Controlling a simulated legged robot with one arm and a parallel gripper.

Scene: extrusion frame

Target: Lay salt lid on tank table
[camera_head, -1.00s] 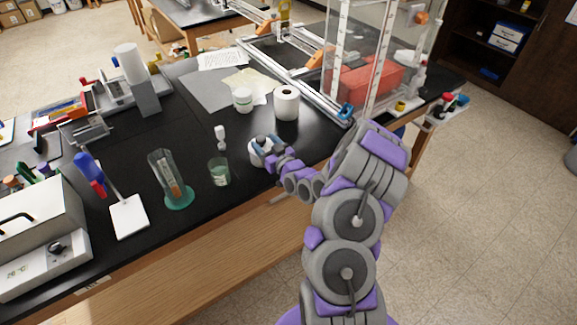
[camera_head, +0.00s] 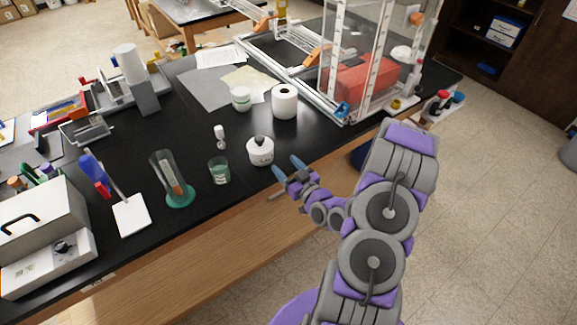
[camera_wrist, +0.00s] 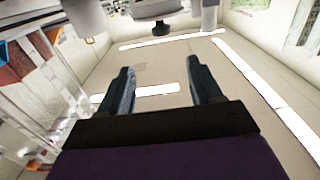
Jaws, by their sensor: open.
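A squat white jar (camera_head: 260,155) stands upright near the front edge of the black table (camera_head: 120,150). A lid with a dark knob (camera_head: 260,140) sits on top of it; I take this to be the salt lid. My gripper (camera_head: 284,170) is open and empty, just right of the jar and apart from it, by the table's front edge. In the wrist view my two fingers (camera_wrist: 156,88) are spread with nothing between them. The jar with its dark knob (camera_wrist: 161,28) appears upside down at the top of that view, beyond the fingertips.
A glass beaker (camera_head: 219,171) and a green-based cylinder (camera_head: 178,190) stand left of the jar. A small white bottle (camera_head: 220,136), a white tub (camera_head: 241,99) and a paper roll (camera_head: 284,101) stand behind. A clear-walled frame (camera_head: 365,60) rises at the back right.

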